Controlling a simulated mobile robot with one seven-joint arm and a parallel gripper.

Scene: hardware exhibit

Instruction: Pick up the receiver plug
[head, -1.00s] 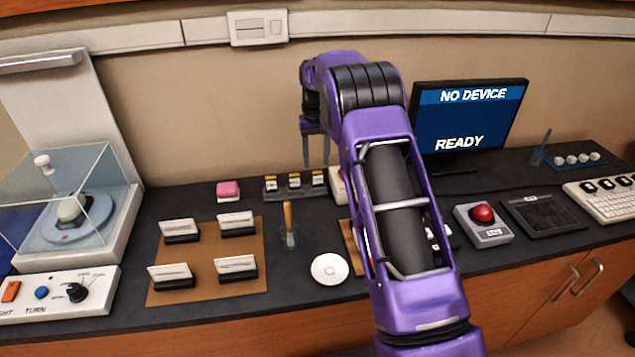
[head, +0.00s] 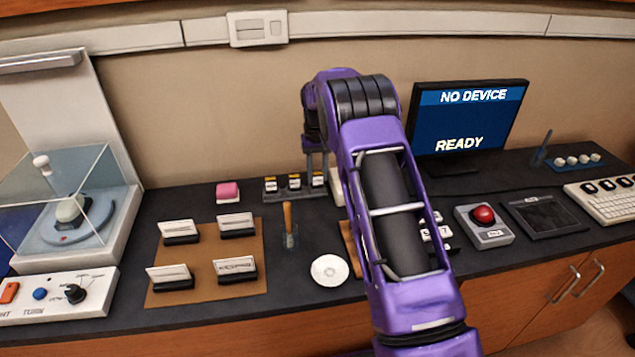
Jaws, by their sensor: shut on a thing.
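Several small blocks with yellow and white labels stand in a row on a dark holder (head: 283,197) at the back of the counter; their lettering is too small to read. I take the rightmost block to be the receiver plug (head: 318,179). My gripper (head: 318,175) points down over it, shut on it with one finger on each side. The plug still sits at the holder's right end. The other two blocks, the middle one (head: 294,182) and the left one (head: 270,184), stand free of the fingers.
A pink block (head: 228,191) lies left of the holder. A wooden-handled tool (head: 288,225) stands in front. A brown mat (head: 208,280) with several card holders lies at left. A white disc (head: 329,270) lies near the front. My arm partly hides a pale object right of the holder. The monitor (head: 468,115) reads "NO DEVICE" and "READY".

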